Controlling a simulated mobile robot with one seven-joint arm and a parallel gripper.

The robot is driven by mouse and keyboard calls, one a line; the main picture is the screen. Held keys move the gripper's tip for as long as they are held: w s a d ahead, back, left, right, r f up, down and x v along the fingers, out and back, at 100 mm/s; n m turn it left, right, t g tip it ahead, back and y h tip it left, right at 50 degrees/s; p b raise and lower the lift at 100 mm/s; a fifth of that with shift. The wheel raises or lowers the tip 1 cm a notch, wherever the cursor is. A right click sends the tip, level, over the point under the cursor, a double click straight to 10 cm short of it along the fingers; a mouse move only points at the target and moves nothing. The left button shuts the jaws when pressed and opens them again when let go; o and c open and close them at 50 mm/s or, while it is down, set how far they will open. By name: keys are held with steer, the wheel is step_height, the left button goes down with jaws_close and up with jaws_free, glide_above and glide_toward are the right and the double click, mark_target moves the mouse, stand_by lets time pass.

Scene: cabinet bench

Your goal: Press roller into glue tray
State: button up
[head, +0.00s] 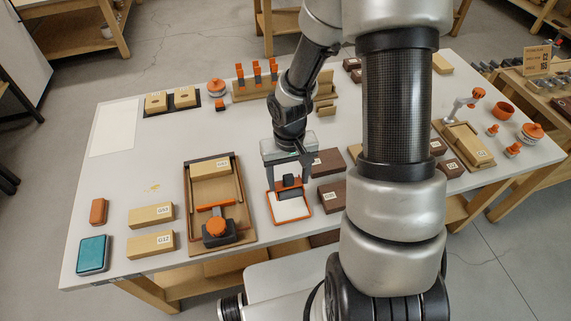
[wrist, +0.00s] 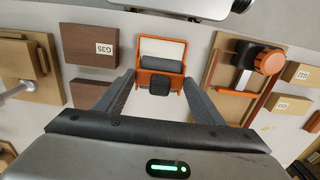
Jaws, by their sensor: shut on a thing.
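The glue tray (head: 272,209) is a shallow orange-rimmed tray with a white inside, lying flat near the front edge of the bench. It also shows between my fingers in the wrist view (wrist: 138,54). My gripper (head: 287,180) points down over the tray's far part and is shut on the roller, whose dark block-like handle (wrist: 159,87) sits between the fingertips. The roller's grey cylinder (wrist: 163,70) lies across the tray's outline. I cannot tell whether the cylinder touches the white surface or hangs just above it.
Left of the tray is a wooden fixture (head: 193,228) with an orange knob. Dark brown blocks (head: 331,196) stand close on the right. Light wooden blocks (head: 151,244) and a teal-lidded box (head: 93,254) lie at front left.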

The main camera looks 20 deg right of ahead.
mark_target(288, 190)
steer(key=shift+w+f+b, duration=0.1)
steer(key=shift+f+b, duration=2.1)
steer(key=shift+f, duration=0.65)
steer(key=shift+f+b, duration=0.65)
steer(key=shift+f, duration=0.05)
steer(key=shift+r+p, duration=2.9)
steer(key=shift+r, duration=0.7)
